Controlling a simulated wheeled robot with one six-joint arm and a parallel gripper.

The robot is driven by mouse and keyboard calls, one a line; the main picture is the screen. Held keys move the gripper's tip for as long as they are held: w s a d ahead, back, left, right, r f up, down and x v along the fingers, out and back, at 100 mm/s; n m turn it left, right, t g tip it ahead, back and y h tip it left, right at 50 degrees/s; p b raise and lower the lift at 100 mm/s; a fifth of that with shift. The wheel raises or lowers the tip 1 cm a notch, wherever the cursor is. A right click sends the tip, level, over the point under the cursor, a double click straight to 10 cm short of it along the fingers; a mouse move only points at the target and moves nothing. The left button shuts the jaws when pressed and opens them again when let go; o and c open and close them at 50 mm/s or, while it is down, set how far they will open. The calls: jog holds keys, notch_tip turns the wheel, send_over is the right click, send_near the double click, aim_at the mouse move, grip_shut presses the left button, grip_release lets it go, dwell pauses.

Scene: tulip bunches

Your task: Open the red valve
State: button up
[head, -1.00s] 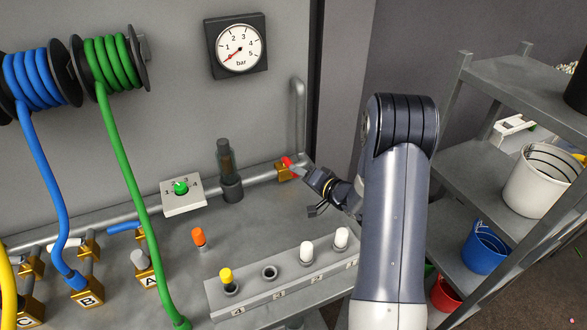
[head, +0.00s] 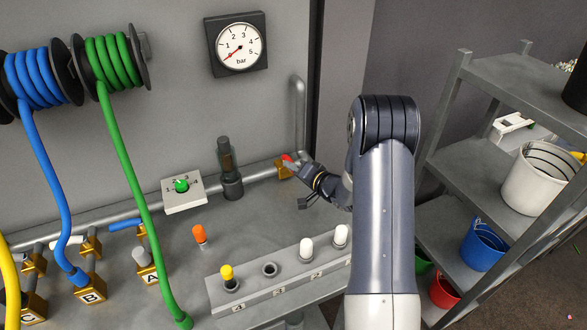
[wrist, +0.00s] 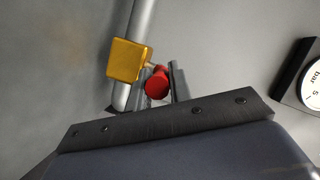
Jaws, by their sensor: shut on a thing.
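The red valve handle (head: 287,158) sits on a brass valve body (head: 284,171) at the right end of the grey pipe, below the upright pipe bend. In the wrist view the red handle (wrist: 157,83) shows end-on beside the brass block (wrist: 130,61). My gripper (head: 291,163) is at the handle and shut on it. In the wrist view thin grey fingers show on both sides of the red handle, and the gripper body hides the rest. The pressure gauge (head: 238,48) has its red needle near the low end of the scale.
A dark cylinder fitting (head: 229,170) and a white selector plate with a green knob (head: 181,186) stand left of the valve. A grey block with numbered sockets (head: 250,293) is in front. A shelf with buckets (head: 530,178) stands at right.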

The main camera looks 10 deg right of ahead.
grip_shut()
